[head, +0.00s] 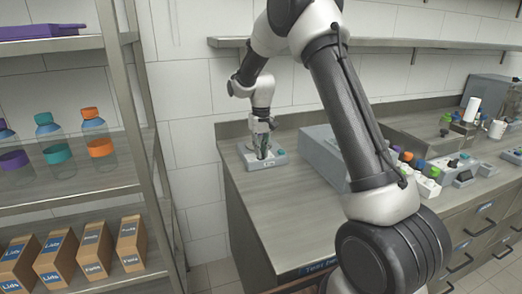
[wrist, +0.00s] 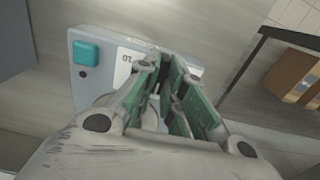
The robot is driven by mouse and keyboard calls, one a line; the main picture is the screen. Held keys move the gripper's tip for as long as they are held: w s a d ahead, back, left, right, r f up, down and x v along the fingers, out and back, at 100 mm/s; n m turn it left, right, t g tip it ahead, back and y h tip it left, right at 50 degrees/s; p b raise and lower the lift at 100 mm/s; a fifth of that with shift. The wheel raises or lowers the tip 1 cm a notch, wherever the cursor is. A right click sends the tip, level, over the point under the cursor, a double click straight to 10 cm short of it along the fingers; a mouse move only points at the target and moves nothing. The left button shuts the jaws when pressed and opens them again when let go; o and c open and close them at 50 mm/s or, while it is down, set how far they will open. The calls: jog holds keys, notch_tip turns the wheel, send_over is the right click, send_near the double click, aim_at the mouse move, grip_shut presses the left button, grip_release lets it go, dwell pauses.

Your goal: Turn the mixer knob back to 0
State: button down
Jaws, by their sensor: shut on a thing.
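The mixer (head: 249,158) is a small light-grey box near the left back of the grey counter, against the tiled wall. It has a teal button (head: 280,152), which also shows in the wrist view (wrist: 86,53). My gripper (head: 264,150) points down over the middle of the box. In the wrist view my gripper (wrist: 172,100) has its green-padded fingers close together over the box, shut on the mixer knob. The knob itself is mostly hidden by the fingers, and its angle cannot be read. Part of a dark mark shows on the white label (wrist: 125,57).
A grey housing (head: 325,155) stands on the counter right of the mixer, partly behind my arm. A metal shelf with bottles and cardboard boxes (head: 95,250) is at the left. The counter (head: 275,205) in front of the mixer is clear.

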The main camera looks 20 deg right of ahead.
jog(key=shift+n, duration=0.3)
jog(key=n, duration=0.3)
jog(key=shift+n, duration=0.4)
jog(key=n, duration=0.4)
jog(key=shift+n, duration=0.3)
jog(key=n, duration=0.4)
jog(key=shift+n, duration=2.4)
jog(key=c, duration=1.5)
grip_release()
jog(key=shift+r, duration=0.1)
